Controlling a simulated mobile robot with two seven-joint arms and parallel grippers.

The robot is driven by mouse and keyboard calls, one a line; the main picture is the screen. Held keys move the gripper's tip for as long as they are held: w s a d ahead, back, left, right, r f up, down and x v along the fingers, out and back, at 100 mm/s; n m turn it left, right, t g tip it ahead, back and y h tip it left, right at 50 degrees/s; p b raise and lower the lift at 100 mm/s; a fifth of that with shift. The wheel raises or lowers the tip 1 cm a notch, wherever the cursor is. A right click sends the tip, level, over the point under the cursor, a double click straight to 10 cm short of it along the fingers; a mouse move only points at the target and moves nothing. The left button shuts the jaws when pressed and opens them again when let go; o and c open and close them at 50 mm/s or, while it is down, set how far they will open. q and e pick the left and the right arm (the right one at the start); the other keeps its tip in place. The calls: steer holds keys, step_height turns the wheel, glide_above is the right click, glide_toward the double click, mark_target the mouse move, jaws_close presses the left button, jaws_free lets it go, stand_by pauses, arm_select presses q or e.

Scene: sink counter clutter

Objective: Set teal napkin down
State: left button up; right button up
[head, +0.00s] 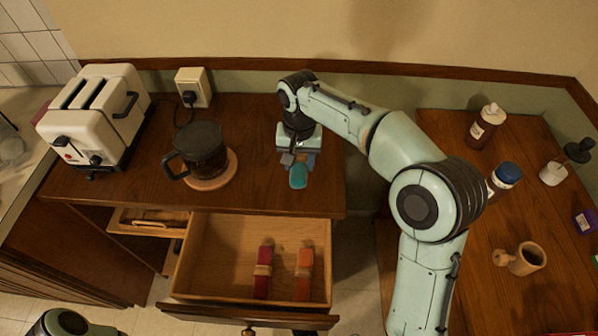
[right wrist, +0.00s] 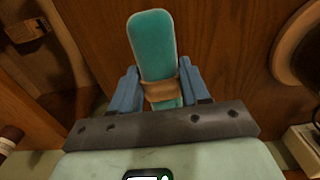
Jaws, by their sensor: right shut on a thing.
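The teal napkin (head: 298,177) is rolled, with a tan band around its middle. My right gripper (head: 299,162) is shut on it over the brown counter (head: 260,193), right of the coffee pot. In the right wrist view the napkin (right wrist: 153,38) points away between the two blue fingers of the gripper (right wrist: 158,88), which sit at either side of the band. I cannot tell whether the napkin touches the counter. Its near end is partly hidden by the gripper. My left gripper is not in view.
A dark coffee pot (head: 201,150) stands on a round wooden trivet (head: 225,178), with a white toaster (head: 95,112) further left. Below, an open drawer (head: 215,255) holds a red napkin (head: 263,270) and an orange napkin (head: 303,272).

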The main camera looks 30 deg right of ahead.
mark_target(299, 162)
step_height(299, 162, down, 4)
steer(key=shift+f+b, duration=0.15)
steer(key=shift+b, duration=0.15)
steer(key=o, duration=1.2)
step_height(299, 162, up, 12)
steer(key=shift+r+p, duration=0.1)
steer(key=shift+p, duration=1.1)
